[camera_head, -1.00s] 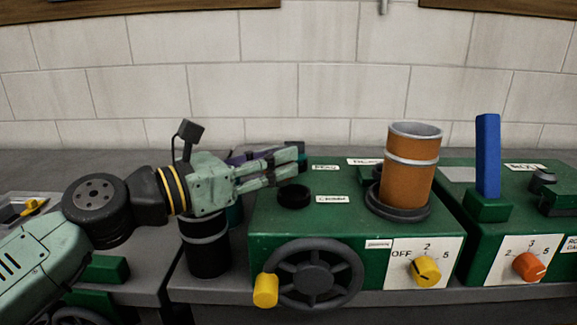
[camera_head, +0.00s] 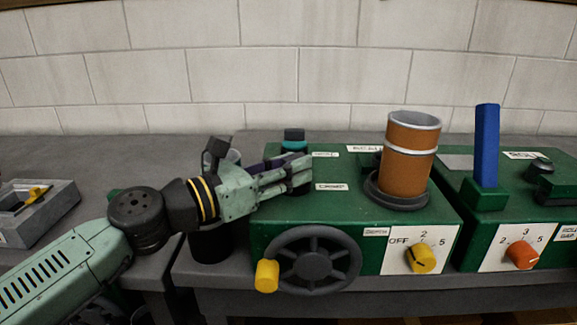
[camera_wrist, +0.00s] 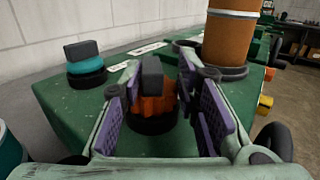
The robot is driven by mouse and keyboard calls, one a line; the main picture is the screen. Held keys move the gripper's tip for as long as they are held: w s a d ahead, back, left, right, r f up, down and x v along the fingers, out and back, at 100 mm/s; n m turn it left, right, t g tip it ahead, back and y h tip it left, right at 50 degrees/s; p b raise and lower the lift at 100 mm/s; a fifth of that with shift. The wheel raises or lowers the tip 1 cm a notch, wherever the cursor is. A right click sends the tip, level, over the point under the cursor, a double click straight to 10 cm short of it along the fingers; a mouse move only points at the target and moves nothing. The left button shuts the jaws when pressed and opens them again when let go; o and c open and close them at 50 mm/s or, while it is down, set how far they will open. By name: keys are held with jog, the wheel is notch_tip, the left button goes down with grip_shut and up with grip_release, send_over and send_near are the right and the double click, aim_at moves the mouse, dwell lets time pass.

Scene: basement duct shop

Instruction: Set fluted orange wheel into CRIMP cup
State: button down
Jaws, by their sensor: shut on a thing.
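The fluted orange wheel (camera_wrist: 153,101), with a dark grey block-shaped grip on top, is between the purple-padded fingers of my gripper (camera_wrist: 158,88), which is shut on it. The black round cup (camera_wrist: 153,124) is directly below the wheel in the wrist view. I cannot tell whether the wheel sits inside the rim or just above it. In the head view my gripper (camera_head: 298,172) is over the green machine top, left of the CRIMP label (camera_head: 331,187), and hides the wheel and cup.
A teal wheel (camera_wrist: 86,67) with a grey grip sits in another black cup, also at the back in the head view (camera_head: 294,138). An orange duct (camera_head: 408,165) stands right of my gripper. A blue lever (camera_head: 487,145) rises further right. A black handwheel (camera_head: 312,260) is in front.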

jog(key=c, duration=1.2)
grip_release()
jog(key=shift+r+p, duration=0.25)
jog(key=shift+p, duration=0.15)
jog(key=b+v, duration=0.4)
jog(key=v, duration=0.8)
jog(key=shift+b, duration=0.3)
